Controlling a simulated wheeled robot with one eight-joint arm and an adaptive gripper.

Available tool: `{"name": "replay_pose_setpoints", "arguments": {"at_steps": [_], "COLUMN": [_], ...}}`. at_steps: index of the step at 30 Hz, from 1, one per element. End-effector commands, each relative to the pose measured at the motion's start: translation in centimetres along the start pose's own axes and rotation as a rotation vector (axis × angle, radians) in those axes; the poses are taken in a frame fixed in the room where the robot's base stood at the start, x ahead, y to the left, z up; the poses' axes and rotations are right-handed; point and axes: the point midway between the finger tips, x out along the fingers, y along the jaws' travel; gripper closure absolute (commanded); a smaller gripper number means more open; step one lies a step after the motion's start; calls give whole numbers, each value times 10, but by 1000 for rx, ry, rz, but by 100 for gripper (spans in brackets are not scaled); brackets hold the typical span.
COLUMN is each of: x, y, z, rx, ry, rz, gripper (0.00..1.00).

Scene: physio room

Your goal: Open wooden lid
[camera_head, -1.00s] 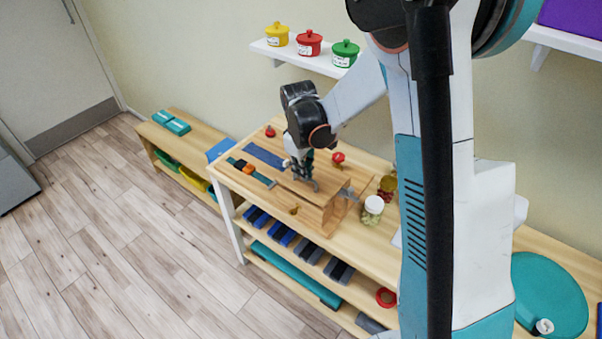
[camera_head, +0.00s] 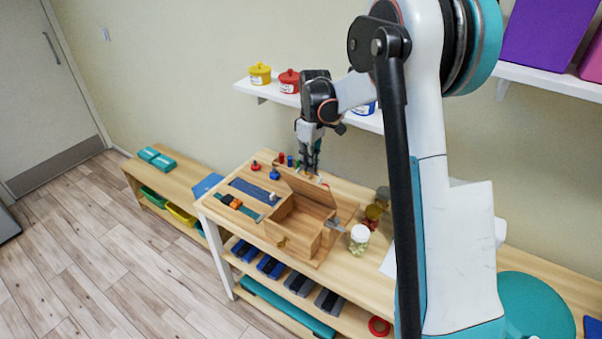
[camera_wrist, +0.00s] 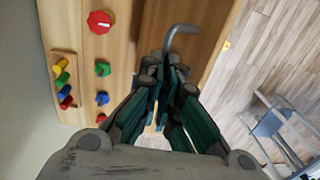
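The wooden box (camera_head: 285,237) stands on the shelf bench in the head view, its inside partly showing. Its wooden lid (camera_head: 308,193) is raised and tilted up at the back of the opening. My gripper (camera_head: 313,168) is at the lid's upper edge, pointing down. In the wrist view my gripper (camera_wrist: 163,75) has its green-padded fingers close together. A bent grey metal handle (camera_wrist: 180,30) runs from beside the brown wood to between the fingertips. The exact contact is partly hidden by the fingers.
A grey lever (camera_head: 335,226) sticks out at the box's right side, near a white-lidded jar (camera_head: 359,238). Small red and blue knobs stand behind the box, including a blue one (camera_head: 274,174). A wall shelf with a yellow pot (camera_head: 260,74) is behind my arm.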

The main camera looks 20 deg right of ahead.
Motion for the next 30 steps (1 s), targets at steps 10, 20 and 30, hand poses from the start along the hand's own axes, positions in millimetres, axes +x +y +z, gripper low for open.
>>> {"name": "replay_pose_setpoints", "arguments": {"at_steps": [10,20,30], "x": [13,15,15], "y": [40,50,49], "z": [6,6,4], "rx": [9,7,4], "ry": [-9,-12,-10], "rz": [6,2,0], "gripper": [100,100,100]}}
